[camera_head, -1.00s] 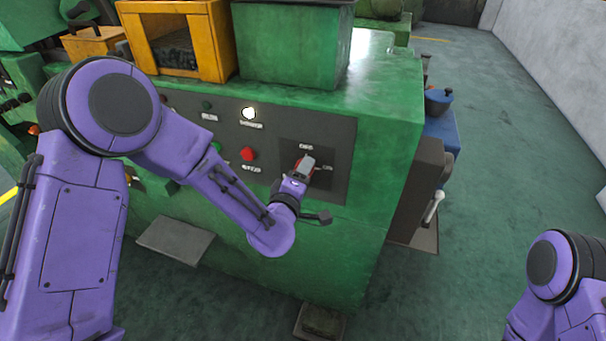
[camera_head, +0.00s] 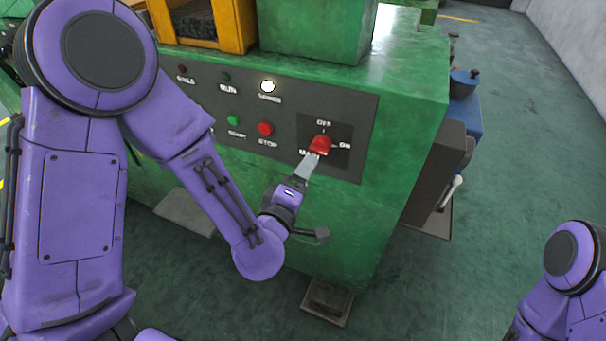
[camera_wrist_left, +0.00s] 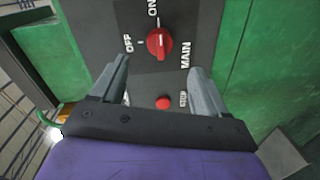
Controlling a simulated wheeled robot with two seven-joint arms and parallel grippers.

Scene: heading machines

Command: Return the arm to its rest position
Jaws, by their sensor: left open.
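My left arm comes in from the left in the head view, and its gripper (camera_head: 302,172) is in front of the green machine's dark control panel (camera_head: 200,104). The red main switch knob (camera_head: 320,145) is just beyond the fingertips. In the left wrist view the two grey fingers (camera_wrist_left: 160,82) are apart with nothing between them. The red knob (camera_wrist_left: 160,43) is ahead of them, and its white mark points towards ON or MAIN; I cannot tell which. My right arm (camera_head: 572,265) shows only at the lower right; its gripper is out of view.
The panel also has a red stop button (camera_head: 265,129), a green start button (camera_head: 233,120) and a lit white lamp (camera_head: 268,87). A grey box with a lever (camera_head: 437,175) is on the machine's right side. Open floor (camera_head: 530,130) lies to the right.

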